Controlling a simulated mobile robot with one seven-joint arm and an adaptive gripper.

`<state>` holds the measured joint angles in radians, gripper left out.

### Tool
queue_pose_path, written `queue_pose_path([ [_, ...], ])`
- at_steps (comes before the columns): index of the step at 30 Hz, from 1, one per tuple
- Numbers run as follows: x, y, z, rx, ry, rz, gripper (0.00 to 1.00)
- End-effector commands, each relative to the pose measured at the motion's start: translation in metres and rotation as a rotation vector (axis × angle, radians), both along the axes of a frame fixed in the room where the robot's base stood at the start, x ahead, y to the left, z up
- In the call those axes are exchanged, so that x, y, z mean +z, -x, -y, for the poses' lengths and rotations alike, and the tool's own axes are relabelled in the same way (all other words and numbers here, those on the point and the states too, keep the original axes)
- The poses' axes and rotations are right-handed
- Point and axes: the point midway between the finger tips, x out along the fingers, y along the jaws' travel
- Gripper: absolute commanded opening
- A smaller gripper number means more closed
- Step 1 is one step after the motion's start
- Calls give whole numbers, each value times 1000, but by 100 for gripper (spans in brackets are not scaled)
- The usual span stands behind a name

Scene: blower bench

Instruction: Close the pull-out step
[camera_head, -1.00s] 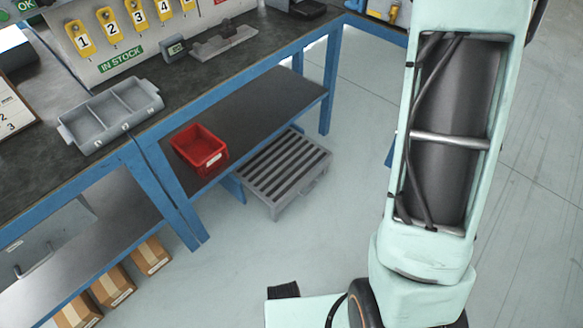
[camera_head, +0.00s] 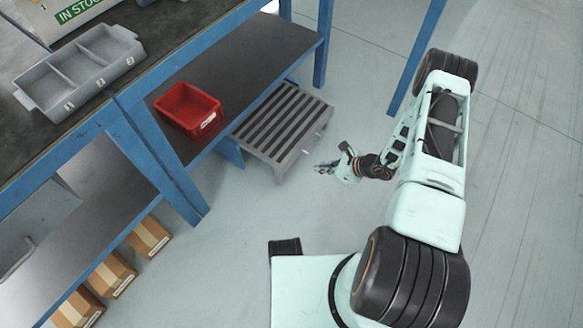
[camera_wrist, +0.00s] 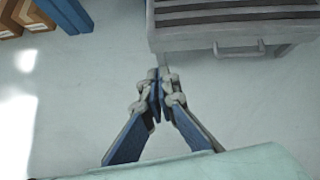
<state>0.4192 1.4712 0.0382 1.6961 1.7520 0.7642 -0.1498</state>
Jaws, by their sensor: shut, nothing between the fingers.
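The pull-out step (camera_head: 283,125) is a grey slatted platform low on the floor, sticking out from under the blue bench. In the wrist view its front (camera_wrist: 205,38) fills the upper right, with a grey bar handle (camera_wrist: 238,50) on its face. My gripper (camera_head: 324,168) is shut and empty, low in front of the step and to the right of it. In the wrist view the fingertips (camera_wrist: 159,74) meet just below the left part of the step's front edge, left of the handle. I cannot tell whether they touch it.
A red bin (camera_head: 188,108) sits on the lower shelf (camera_head: 255,60) beside the step. Blue bench legs (camera_head: 323,45) stand near it. Cardboard boxes (camera_head: 112,273) lie under the left bench. A grey divided tray (camera_head: 80,70) is on the bench top. The floor in front is open.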

Motion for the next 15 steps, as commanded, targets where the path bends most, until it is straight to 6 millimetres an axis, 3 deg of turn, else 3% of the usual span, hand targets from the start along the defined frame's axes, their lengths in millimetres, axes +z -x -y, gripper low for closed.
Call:
queue_pose_path([
  [1, -15, 3, -5, -50, -26, -19, 0],
  [3, -24, 3, -8, -100, -48, -36, 0],
  [11, -42, -3, -22, -138, -65, -49, 0],
  [15, -62, -14, -38, -135, -65, -49, 0],
])
